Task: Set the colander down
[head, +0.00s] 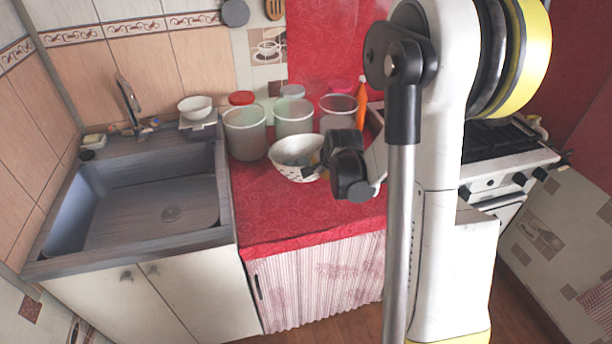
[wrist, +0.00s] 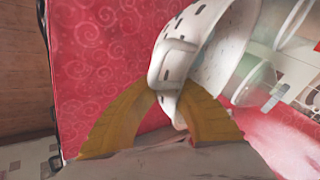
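The white colander (head: 284,170), a bowl with small dark holes, is at the red counter, in front of the clear containers. In the head view I cannot tell whether its base touches the cloth. My gripper (head: 317,160) is at its right side, partly hidden by my own wrist. In the wrist view the colander (wrist: 205,45) looks tilted, its handle and rim toward me. The ochre fingers of my gripper (wrist: 168,95) come together on its rim by the handle, one finger on each side.
Several clear containers (head: 245,135) stand close behind the colander, with an orange bottle (head: 362,100) to the right. The grey sink (head: 150,200) is to the left and the stove (head: 500,165) to the right. The counter's red front part (head: 290,215) is clear.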

